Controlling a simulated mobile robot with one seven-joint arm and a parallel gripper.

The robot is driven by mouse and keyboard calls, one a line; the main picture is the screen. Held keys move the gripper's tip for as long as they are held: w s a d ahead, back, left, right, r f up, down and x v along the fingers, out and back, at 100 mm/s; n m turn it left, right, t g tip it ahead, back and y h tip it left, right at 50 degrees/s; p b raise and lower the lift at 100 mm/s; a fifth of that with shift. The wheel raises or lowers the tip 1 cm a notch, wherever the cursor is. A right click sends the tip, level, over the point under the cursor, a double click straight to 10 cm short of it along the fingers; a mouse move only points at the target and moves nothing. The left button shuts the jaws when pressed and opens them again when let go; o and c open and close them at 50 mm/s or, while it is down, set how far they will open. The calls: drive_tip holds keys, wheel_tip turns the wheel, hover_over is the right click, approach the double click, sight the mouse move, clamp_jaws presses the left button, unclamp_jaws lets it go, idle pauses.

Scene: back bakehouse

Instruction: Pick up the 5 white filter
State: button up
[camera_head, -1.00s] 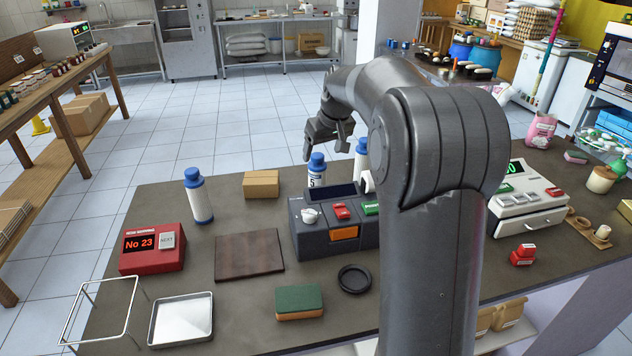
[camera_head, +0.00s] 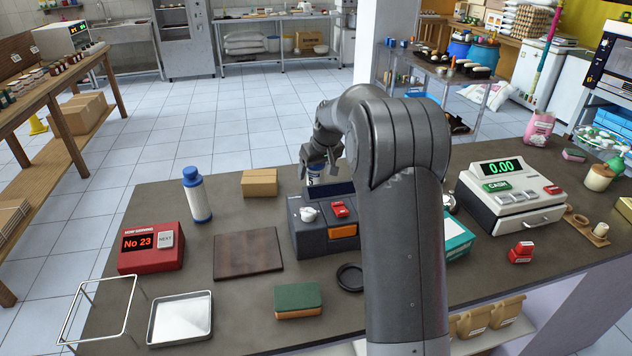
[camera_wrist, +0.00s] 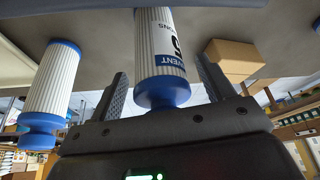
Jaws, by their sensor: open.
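The white filter marked 5 (camera_head: 314,180), ribbed and blue-capped, stands upright behind the dark grey card machine on the counter. My gripper (camera_head: 320,166) is open around its top. In the wrist view, the filter's label and blue cap (camera_wrist: 162,92) show between the two spread fingers of my gripper (camera_wrist: 164,88); I cannot tell whether either finger touches it. A second white filter with blue ends (camera_wrist: 52,85) is outside the fingers at the left of the wrist view; my arm hides it in the head view. Another blue-capped white cylinder (camera_head: 198,197) stands at the left of the counter.
The card machine (camera_head: 312,236) stands in front of the filter. A cardboard box (camera_head: 259,183) is to its left. A red number display (camera_head: 150,250), brown board (camera_head: 247,255) and cash register (camera_head: 512,205) also stand on the counter (camera_head: 190,255).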

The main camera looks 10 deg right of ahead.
drive_tip(key=shift+w+f, duration=0.1)
drive_tip(key=shift+f, duration=0.15)
drive_tip(key=shift+r, duration=0.1)
drive_tip(key=c, duration=1.3)
drive_tip(key=shift+o, duration=0.2)
